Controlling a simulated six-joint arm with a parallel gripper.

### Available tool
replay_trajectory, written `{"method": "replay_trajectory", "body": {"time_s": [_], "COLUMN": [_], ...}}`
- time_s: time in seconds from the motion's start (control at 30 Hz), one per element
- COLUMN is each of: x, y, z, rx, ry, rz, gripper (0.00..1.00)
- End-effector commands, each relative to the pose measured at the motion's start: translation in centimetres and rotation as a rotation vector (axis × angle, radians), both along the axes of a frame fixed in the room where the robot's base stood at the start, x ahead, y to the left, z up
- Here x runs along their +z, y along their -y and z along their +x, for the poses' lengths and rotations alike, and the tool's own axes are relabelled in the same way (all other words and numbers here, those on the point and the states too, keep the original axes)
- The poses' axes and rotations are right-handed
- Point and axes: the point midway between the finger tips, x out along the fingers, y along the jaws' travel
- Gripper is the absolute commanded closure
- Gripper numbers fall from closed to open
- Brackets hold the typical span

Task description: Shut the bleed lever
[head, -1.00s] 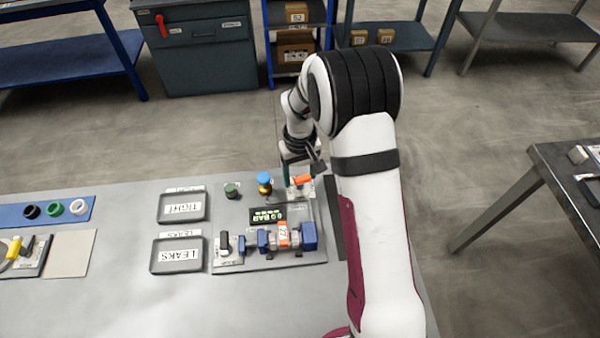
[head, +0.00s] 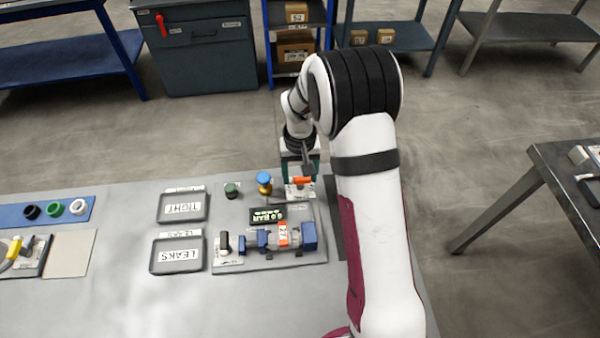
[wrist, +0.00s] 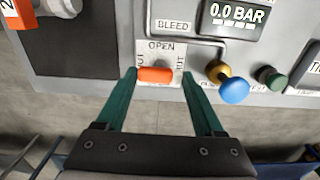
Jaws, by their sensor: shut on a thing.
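The orange bleed lever (wrist: 155,75) sits on a white plate marked OPEN at the top, with partly hidden lettering ending in "UT" at both sides. The lever lies crosswise, along the line between the side markings. It also shows in the head view (head: 301,181) at the back right of the press panel. My gripper (wrist: 161,76) is shut on the lever, one green finger at each end; a small gap seems to show at the right finger. In the head view my gripper (head: 301,177) is low over the lever plate.
A display (wrist: 236,14) reads 0.0 BAR. A blue-topped brass knob (wrist: 234,91) and a dark green knob (wrist: 271,77) stand right of the lever in the wrist view. The blue clamp assembly (head: 285,237) is in front. Trays marked TIGHT (head: 204,207) and LEAKS (head: 203,255) lie left.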

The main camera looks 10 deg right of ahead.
Motion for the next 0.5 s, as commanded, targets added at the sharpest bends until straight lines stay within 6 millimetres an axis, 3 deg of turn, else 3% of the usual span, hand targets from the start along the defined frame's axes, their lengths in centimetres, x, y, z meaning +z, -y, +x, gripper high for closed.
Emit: {"method": "replay_trajectory", "body": {"time_s": [0.07,0.1,0.2,0.23,0.5], "x": [-0.03,-0.03,-0.03,-0.02,0.32], "y": [0.01,0.01,0.01,0.01,0.00], "z": [-0.04,-0.04,-0.03,-0.03,0.03], "rx": [-0.003,-0.003,-0.002,-0.002,0.000], "ry": [-0.002,-0.002,-0.001,-0.001,0.001], "rz": [0.000,0.000,0.000,0.000,0.000], "gripper": [0.86,0.23,0.05,0.00,0.00]}}
